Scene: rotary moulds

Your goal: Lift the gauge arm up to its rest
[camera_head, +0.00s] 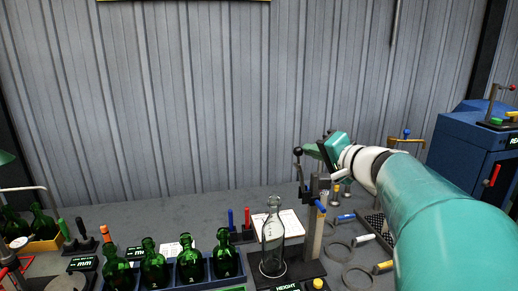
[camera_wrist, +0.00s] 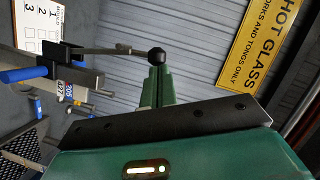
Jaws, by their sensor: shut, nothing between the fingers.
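The height gauge stands on the bench with an upright metal post (camera_head: 313,235) and a dark carriage (camera_head: 312,188). Its gauge arm carries a black ball knob (camera_head: 298,152), which stands high, above the post. In the wrist view the arm is a thin rod (camera_wrist: 110,50) running from the carriage (camera_wrist: 80,72) to the knob (camera_wrist: 156,54). My gripper (camera_head: 310,149) is shut and empty, with its green fingertips (camera_wrist: 157,75) right at the knob. I cannot tell whether they touch it. The rest is not clearly distinguishable.
A clear bottle (camera_head: 273,245) stands left of the post. Several green bottles (camera_head: 188,264) stand in a blue rack farther left. Rings (camera_head: 337,251) and coloured-handled tools (camera_head: 364,239) lie to the right. A blue cabinet (camera_head: 468,150) stands at the far right; a corrugated wall is behind.

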